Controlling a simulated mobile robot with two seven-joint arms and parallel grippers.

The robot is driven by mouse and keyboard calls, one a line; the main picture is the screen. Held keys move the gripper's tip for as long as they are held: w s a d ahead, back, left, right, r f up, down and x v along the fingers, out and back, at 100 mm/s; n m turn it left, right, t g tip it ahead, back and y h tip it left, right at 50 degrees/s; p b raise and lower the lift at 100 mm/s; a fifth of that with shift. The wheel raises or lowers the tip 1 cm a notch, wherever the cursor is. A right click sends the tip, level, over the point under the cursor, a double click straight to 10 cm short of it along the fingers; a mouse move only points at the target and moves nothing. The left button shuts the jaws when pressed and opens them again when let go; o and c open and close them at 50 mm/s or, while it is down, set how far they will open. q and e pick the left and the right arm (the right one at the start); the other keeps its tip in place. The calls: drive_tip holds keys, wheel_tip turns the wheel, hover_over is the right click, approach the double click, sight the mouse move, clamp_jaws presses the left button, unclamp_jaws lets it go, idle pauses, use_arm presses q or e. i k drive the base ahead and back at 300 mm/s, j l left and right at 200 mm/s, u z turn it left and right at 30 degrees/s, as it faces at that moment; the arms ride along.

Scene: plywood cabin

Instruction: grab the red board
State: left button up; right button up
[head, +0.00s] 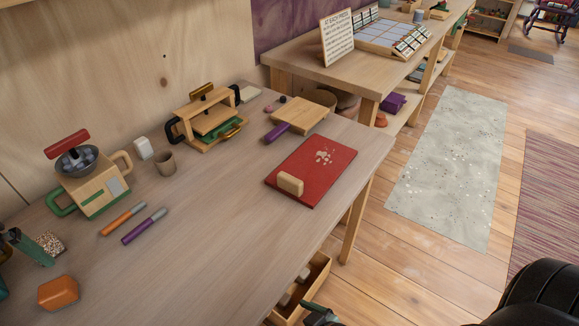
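The red board (310,172) lies flat on the wooden table, near its right edge. A small light-wood block (290,184) sits on its near left part. Pale crumbs or chips (325,156) are scattered on its far right part. A dark rounded shape (545,295) at the bottom right looks like part of my own body.
On the wooden table (220,235), a wooden paddle board (300,116) lies behind the red board. An open drawer (318,270) is below. The table's front middle is clear.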

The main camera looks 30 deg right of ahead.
sight(305, 176)
drive_tip(key=l+z, duration=0.25)
drive_tip(key=l, duration=0.3)
drive_tip(key=i+l+z, duration=0.1)
drive_tip(key=l+z, duration=0.2)
drive_tip(key=l, duration=0.25)
drive_tip(key=i+l+z, duration=0.1)
drive_tip(key=l+z, duration=0.15)
drive_tip(key=l, duration=0.3)
